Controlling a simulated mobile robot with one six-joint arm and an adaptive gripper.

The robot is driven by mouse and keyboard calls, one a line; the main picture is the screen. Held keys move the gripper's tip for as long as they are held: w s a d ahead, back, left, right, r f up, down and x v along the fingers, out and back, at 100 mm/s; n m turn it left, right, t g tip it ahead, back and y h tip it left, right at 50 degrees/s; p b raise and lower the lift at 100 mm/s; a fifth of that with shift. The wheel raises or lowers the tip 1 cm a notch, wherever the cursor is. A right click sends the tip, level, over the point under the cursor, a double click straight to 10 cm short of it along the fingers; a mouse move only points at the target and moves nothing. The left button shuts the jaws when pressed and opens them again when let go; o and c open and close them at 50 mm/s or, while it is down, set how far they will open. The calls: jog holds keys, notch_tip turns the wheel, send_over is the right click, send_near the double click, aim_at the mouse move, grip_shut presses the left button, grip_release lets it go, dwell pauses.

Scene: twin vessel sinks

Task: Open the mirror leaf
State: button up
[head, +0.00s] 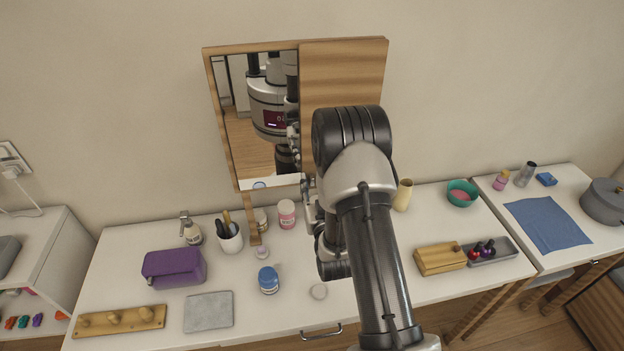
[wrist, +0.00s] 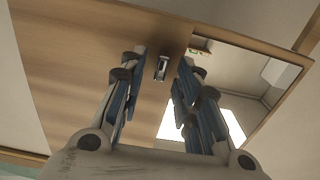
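The wall cabinet has a mirror (head: 262,135) on its left and a wooden panel (head: 343,75) on its right in the head view. The two look flush, with no clear gap. In the wrist view the mirror (wrist: 240,85) is at right and the wood (wrist: 75,60) at left. A small metal handle (wrist: 162,68) sits on the wood near the mirror's edge. My gripper (wrist: 160,62) is open, its fingers on either side of the handle in the picture; contact is not visible. In the head view my arm hides most of the gripper and the handle.
Below the cabinet, the white counter (head: 120,270) holds a cup with brushes (head: 229,238), a pink-labelled jar (head: 287,214), a blue-lidded jar (head: 268,280) and a purple case (head: 174,267). A tan bottle (head: 403,195) and green bowl (head: 462,193) stand at right.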

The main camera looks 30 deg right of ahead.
jog(key=shift+s, duration=0.1)
jog(key=shift+c, duration=0.6)
grip_shut()
